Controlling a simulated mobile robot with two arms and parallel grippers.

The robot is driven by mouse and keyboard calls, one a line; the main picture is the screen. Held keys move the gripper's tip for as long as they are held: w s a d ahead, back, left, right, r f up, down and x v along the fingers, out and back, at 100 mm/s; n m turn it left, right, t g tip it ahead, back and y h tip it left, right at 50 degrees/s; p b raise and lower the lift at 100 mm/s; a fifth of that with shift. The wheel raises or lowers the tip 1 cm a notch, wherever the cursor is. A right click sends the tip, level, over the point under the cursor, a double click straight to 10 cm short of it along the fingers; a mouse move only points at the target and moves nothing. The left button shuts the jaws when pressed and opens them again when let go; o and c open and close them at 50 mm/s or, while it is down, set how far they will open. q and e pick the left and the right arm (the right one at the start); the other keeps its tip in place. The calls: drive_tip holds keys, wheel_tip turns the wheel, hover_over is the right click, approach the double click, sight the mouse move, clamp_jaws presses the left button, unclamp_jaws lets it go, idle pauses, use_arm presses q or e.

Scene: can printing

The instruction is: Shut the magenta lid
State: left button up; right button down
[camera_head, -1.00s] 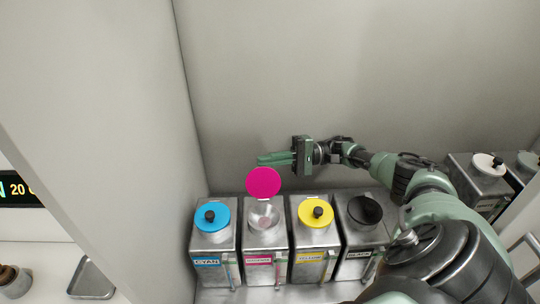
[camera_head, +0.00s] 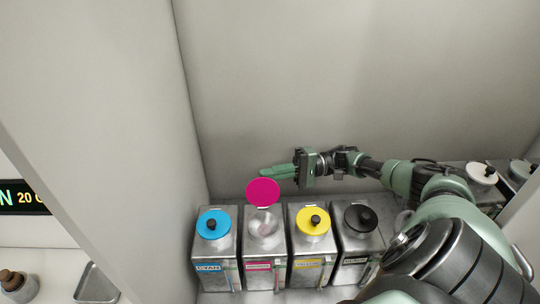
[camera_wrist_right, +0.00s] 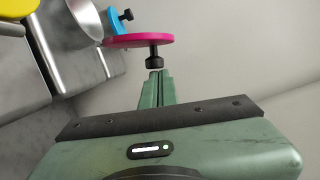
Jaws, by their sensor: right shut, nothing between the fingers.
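The magenta lid (camera_head: 263,192) stands raised on its hinge at the back of the magenta canister (camera_head: 264,240), whose round mouth is uncovered. In the right wrist view the magenta lid (camera_wrist_right: 138,41) shows edge-on, with its black knob (camera_wrist_right: 154,59) toward my fingertips. My right gripper (camera_head: 264,173) is shut and empty, just behind and above the lid's top edge. In the right wrist view its closed fingers (camera_wrist_right: 157,74) are close to the knob; I cannot tell whether they touch. My left gripper is not in view.
The cyan canister (camera_head: 215,248) stands to the left, the yellow (camera_head: 313,245) and black (camera_head: 358,240) ones to the right, all with lids down. Walls close in at the back and left. Further canisters with a white lid (camera_head: 482,173) stand far right.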

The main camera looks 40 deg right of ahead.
drive_tip(key=shift+s+a+r+n, duration=0.1)
drive_tip(key=shift+s+r+n, duration=0.05)
drive_tip(key=shift+n, duration=0.65)
